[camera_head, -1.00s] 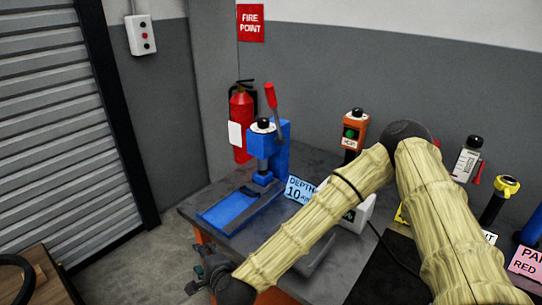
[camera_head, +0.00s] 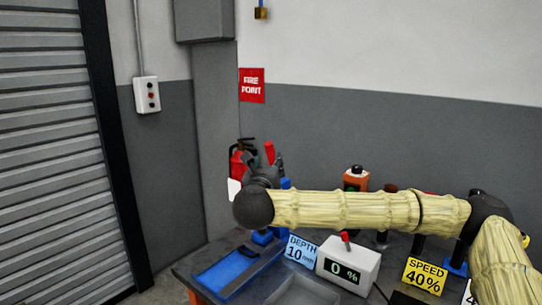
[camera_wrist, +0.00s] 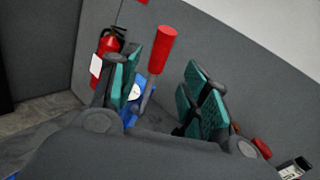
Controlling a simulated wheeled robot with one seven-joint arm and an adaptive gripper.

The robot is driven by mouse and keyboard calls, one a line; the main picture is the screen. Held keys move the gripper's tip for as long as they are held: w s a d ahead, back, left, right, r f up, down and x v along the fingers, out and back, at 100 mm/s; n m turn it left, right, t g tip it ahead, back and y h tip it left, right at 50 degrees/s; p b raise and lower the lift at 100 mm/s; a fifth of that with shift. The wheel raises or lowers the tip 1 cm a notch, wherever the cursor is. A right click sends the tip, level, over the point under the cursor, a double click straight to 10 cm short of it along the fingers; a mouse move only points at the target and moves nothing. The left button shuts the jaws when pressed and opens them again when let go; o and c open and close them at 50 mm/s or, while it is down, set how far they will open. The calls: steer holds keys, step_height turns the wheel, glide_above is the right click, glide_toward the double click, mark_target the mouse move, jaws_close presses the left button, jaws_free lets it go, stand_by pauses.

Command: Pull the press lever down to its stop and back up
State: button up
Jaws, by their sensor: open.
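The press lever has a red handle (camera_wrist: 162,49) on a grey rod, and it points up. In the wrist view the handle stands between the open fingers of my gripper (camera_wrist: 170,85), nearer the left finger; I cannot tell whether they touch. In the head view the red grip of the lever (camera_head: 269,153) shows just beyond my gripper (camera_head: 262,165). My gripper's fingers have green pads and hold nothing.
A red fire extinguisher (camera_head: 236,168) hangs on the wall behind the press. The depth sign (camera_head: 301,250), the display box reading 0 % (camera_head: 347,265) and the yellow speed sign (camera_head: 424,276) stand on the bench.

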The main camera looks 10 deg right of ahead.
mark_target(271, 156)
steer(key=p+x, duration=0.3)
steer(key=x, duration=0.6)
steer(key=shift+w+f, duration=0.1)
steer(key=shift+w, duration=0.15)
jaws_close()
